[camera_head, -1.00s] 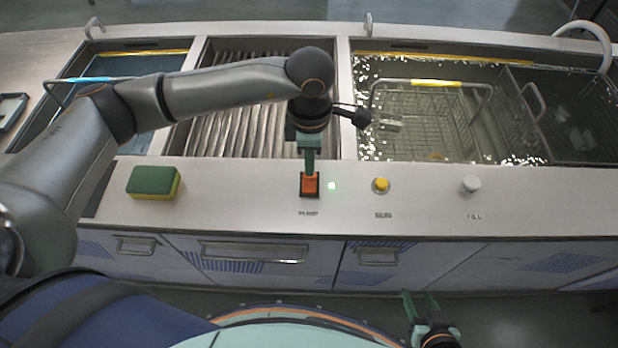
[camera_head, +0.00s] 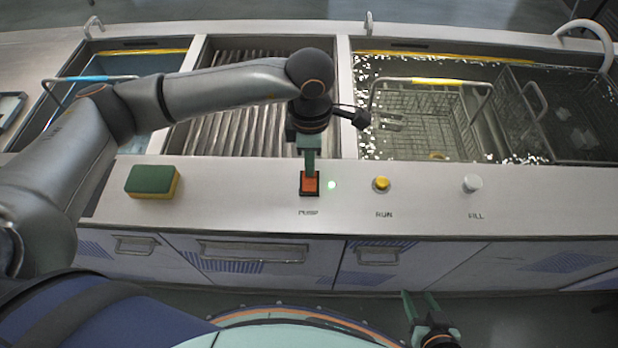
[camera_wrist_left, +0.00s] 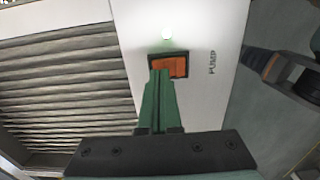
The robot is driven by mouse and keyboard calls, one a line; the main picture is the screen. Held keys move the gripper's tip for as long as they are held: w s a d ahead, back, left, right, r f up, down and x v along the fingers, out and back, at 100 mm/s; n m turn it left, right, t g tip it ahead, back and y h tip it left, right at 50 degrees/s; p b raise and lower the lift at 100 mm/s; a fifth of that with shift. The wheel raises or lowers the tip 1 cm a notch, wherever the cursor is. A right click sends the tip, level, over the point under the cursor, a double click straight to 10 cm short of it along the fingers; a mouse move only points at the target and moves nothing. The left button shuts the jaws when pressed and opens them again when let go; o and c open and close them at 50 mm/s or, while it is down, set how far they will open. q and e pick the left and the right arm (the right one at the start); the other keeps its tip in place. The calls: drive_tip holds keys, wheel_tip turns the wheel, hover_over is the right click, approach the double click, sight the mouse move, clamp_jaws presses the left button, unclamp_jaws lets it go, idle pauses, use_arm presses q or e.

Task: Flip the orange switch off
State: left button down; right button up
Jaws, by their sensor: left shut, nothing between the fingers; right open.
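The orange switch (camera_head: 310,186) sits in a black frame on the front panel, above the label PUMP. A small green light glows just to its right. In the left wrist view the orange switch (camera_wrist_left: 172,66) shows beyond my fingertips, with the lit lamp beside it. My left gripper (camera_head: 309,172) is shut and empty, pointing down, its tips at the far edge of the switch. Whether they touch it I cannot tell. The fingertips hide part of the switch in the left wrist view (camera_wrist_left: 160,75). My right gripper (camera_head: 420,300) is open and empty, low in front of the counter.
A yellow knob (camera_head: 381,184) labelled RUN and a white knob (camera_head: 472,183) stand to the right on the panel. A green and yellow sponge (camera_head: 152,181) lies to the left. Behind are a ribbed bay and a water tank with a wire basket (camera_head: 425,84).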

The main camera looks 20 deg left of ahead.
use_arm(q)
drive_tip(key=shift+f+b, duration=0.55)
drive_tip(key=shift+f, duration=0.1)
drive_tip(key=shift+r, duration=0.1)
drive_tip(key=shift+r+p, duration=1.85)
drive_tip(key=shift+r, duration=1.65)
